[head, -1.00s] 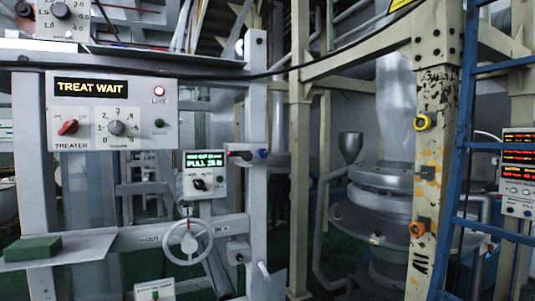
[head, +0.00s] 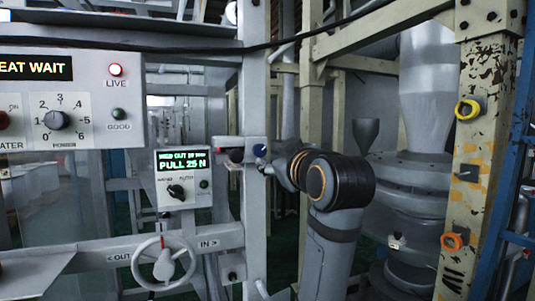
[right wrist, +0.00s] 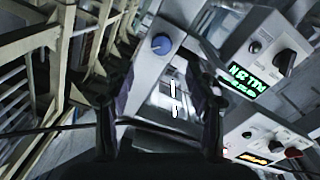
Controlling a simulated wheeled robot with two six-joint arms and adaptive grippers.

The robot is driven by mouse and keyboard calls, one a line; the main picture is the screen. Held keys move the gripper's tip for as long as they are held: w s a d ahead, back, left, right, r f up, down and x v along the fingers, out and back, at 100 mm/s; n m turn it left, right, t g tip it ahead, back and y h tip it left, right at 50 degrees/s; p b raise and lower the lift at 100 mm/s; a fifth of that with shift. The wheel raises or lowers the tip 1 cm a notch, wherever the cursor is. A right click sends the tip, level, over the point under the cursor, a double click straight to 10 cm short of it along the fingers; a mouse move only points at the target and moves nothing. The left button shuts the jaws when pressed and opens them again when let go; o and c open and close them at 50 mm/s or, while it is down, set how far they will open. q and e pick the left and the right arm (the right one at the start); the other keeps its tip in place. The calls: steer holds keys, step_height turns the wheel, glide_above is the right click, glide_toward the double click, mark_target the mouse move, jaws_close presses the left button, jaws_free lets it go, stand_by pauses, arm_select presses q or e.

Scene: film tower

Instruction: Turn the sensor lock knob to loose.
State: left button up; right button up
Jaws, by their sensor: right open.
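A small blue knob (head: 259,150) sits at the right end of a short bar on the grey upright post in the head view. I take it as the sensor lock knob, but no label on it can be read. It also shows in the right wrist view as a round blue knob (right wrist: 161,44), ahead of and between my fingers. My right gripper (head: 270,168) is just right of and slightly below it in the head view. In the right wrist view the gripper (right wrist: 163,92) is open and empty, its fingers apart from the knob. My left gripper is out of view.
A display box (head: 183,178) reading PULL 25 N stands left of the post. A handwheel (head: 163,262) is below it. A cream column (head: 478,170) with yellow and orange rings stands at the right.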

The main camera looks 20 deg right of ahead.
mark_target(261, 151)
steer(key=w+p, duration=0.2)
steer(key=w, duration=0.2)
steer(key=w+p, duration=0.2)
steer(key=w, duration=0.3)
steer(key=shift+w+a+r, duration=0.15)
steer(key=shift+w, duration=0.1)
steer(key=shift+w+a, duration=0.1)
steer(key=shift+w, duration=0.2)
steer(key=shift+c, duration=0.5)
steer(key=c, duration=1)
steer(key=shift+c, duration=0.2)
